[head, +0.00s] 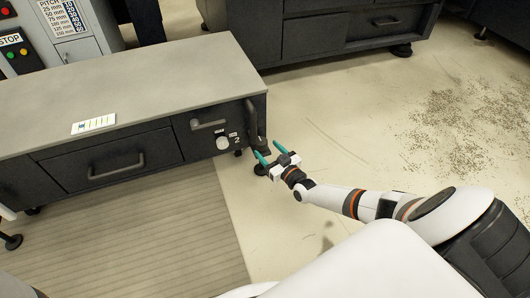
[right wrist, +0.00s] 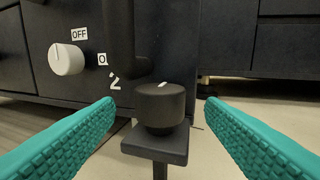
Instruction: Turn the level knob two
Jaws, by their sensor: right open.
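The black level knob two (right wrist: 160,103) stands upright on a small dark bracket (right wrist: 155,143) at the cabinet's corner, with a white mark line on top. A white "2" (right wrist: 115,83) is printed on the panel to its left. In the head view the knob is small and dark, close to the fingertips. My right gripper (head: 267,151) has teal fingers. It is open and empty, and in the right wrist view (right wrist: 160,110) its fingers lie left and right of the knob with gaps on both sides. Contact is not visible. My left gripper is out of view.
A white knob (right wrist: 66,59) with an OFF label sits on the cabinet front. A dark vertical handle (head: 251,118) rises by the cabinet corner. A card (head: 93,124) lies on the cabinet top (head: 150,85). The floor to the right is open, with scattered debris (head: 470,120).

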